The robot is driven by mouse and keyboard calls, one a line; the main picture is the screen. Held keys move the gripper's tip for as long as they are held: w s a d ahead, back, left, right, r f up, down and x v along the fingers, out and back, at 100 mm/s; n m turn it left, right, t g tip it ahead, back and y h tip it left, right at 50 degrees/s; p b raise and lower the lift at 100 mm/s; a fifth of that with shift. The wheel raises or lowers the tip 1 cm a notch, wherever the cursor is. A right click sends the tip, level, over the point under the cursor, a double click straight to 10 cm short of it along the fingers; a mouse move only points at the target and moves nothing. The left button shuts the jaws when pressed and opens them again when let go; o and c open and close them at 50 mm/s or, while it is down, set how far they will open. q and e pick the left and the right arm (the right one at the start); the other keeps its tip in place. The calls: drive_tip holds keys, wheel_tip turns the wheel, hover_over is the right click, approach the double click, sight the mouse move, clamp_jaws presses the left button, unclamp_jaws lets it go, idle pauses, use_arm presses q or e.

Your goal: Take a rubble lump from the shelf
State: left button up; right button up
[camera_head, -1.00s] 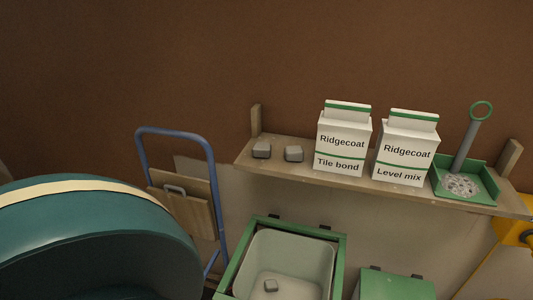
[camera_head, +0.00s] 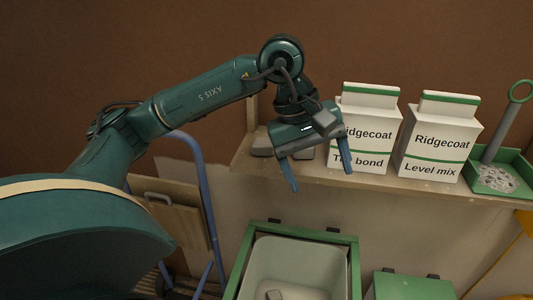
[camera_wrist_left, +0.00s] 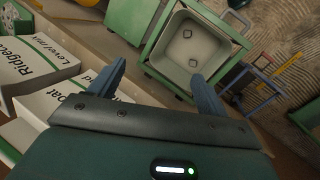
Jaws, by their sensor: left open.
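Two grey rubble lumps sit at the left end of the wooden shelf (camera_head: 385,184). The left lump (camera_head: 262,146) is partly covered by my arm in the head view, and the other (camera_head: 306,152) is mostly hidden behind my gripper. My left gripper (camera_head: 319,180) is open and empty, fingers pointing down, in front of the shelf's left part. It also shows in the left wrist view (camera_wrist_left: 158,68), with nothing between its fingers. No lump on the shelf can be made out there. My right gripper is not in view.
Two Ridgecoat bags (camera_head: 367,130) (camera_head: 437,140) stand close right of the gripper. A green pan (camera_head: 508,182) is at the shelf's right. Below, a green-framed grey tub (camera_head: 300,255) holds lumps (camera_wrist_left: 187,33) (camera_wrist_left: 193,62). A blue trolley frame (camera_head: 205,190) stands left.

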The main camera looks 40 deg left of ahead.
use_arm(q)
drive_tip(key=a+r+t+y+b, duration=0.15)
drive_tip(key=a+r+y, duration=0.45)
drive_tip(key=a, duration=0.7)
drive_tip(key=b, duration=0.3)
hover_over(263, 145)
drive_tip(key=s+d, duration=0.2)
drive_tip(key=s, duration=0.1)
drive_tip(key=shift+t, duration=0.25)
drive_tip(key=f, duration=0.5)
drive_tip(key=shift+w+a+f, duration=0.15)
drive_tip(key=shift+a+f, duration=0.1)
drive_tip(key=shift+w+a+f, duration=0.1)
drive_tip(key=shift+w+f, duration=0.1)
drive_tip(key=shift+f, duration=0.2)
drive_tip(key=x, duration=0.5)
drive_tip(key=shift+w+a, duration=0.3)
drive_tip(key=shift+w, duration=0.05)
drive_tip(key=shift+r, duration=0.1)
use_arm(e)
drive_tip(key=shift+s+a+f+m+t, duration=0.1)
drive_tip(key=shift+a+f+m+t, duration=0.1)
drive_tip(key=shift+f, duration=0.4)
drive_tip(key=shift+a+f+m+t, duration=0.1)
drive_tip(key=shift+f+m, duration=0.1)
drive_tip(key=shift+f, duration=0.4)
use_arm(q)
drive_tip(key=c, duration=1.1)
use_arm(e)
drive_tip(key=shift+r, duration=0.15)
